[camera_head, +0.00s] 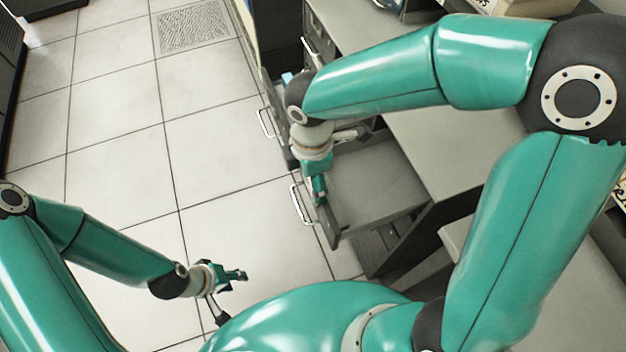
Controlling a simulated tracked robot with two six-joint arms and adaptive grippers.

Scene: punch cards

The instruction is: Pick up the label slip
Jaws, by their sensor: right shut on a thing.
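I cannot make out the label slip in the head view. My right gripper (321,197) points down at the top edge of the front panel of an open drawer (372,184). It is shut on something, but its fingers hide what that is. The drawer's pale handle (301,204) is just left of the fingers, on the outer face. My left gripper (238,281) is low at the bottom left over the floor, well away from the drawer. Its fingers look apart, with nothing seen between them.
The drawer belongs to a grey cabinet (440,150); a second handle (265,122) shows further back. The visible part of the open drawer looks empty. The tiled floor (130,180) at the left is clear, with a vent grate (193,27) at the back.

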